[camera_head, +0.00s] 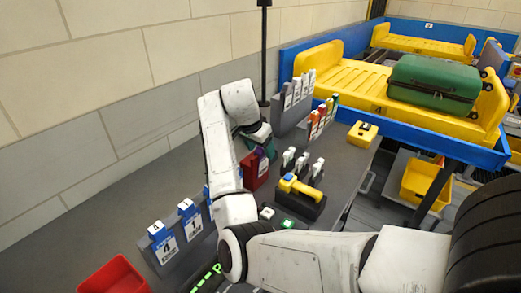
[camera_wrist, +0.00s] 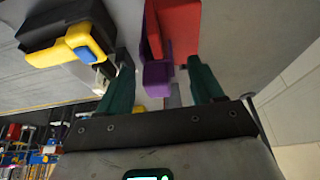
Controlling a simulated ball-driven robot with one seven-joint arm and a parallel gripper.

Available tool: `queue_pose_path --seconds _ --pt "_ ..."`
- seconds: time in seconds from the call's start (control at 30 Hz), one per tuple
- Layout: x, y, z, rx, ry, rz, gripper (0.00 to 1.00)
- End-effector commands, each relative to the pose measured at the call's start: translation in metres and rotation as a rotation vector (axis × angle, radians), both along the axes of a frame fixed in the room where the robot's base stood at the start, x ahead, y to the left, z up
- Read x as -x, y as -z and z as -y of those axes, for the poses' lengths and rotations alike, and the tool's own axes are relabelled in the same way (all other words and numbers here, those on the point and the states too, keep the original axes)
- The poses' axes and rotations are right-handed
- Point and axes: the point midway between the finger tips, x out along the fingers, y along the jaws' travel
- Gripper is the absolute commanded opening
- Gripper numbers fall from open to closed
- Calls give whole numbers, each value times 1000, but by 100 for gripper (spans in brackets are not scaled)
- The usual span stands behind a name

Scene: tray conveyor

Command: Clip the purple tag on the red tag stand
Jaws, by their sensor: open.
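The red tag stand (camera_head: 256,174) stands on the grey counter near the wall. It also shows as a red block at the top of the wrist view (camera_wrist: 178,25). The purple tag (camera_wrist: 158,75) is at the stand's edge in the wrist view, seemingly touching it; in the head view a small purple patch (camera_head: 260,152) shows at the stand's top. My gripper (camera_wrist: 160,68) is open, its dark green fingers on either side of the purple tag with gaps visible. In the head view my gripper is mostly hidden behind my wrist. How firmly the tag sits cannot be told.
A yellow and blue hand tool (camera_head: 300,188) lies on a black holder (camera_head: 308,206) just right of the stand. Grey racks with tags (camera_head: 292,112) stand behind. Blue-labelled tags (camera_head: 162,242) and a red bin (camera_head: 114,277) are nearer. A green suitcase (camera_head: 432,84) lies on a yellow tray.

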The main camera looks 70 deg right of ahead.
Motion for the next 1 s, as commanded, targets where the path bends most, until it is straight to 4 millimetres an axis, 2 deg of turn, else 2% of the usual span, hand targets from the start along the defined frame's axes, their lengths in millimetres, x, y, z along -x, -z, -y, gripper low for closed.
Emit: queue_pose_path --seconds 0.43,0.6,0.9,1.0 --pt "-8 -76 -31 1 -2 4 66" --pt "-8 -88 -36 -1 -1 2 66" --pt "-8 -91 -37 -1 0 1 66" --pt "-8 -102 -37 0 -1 2 66"
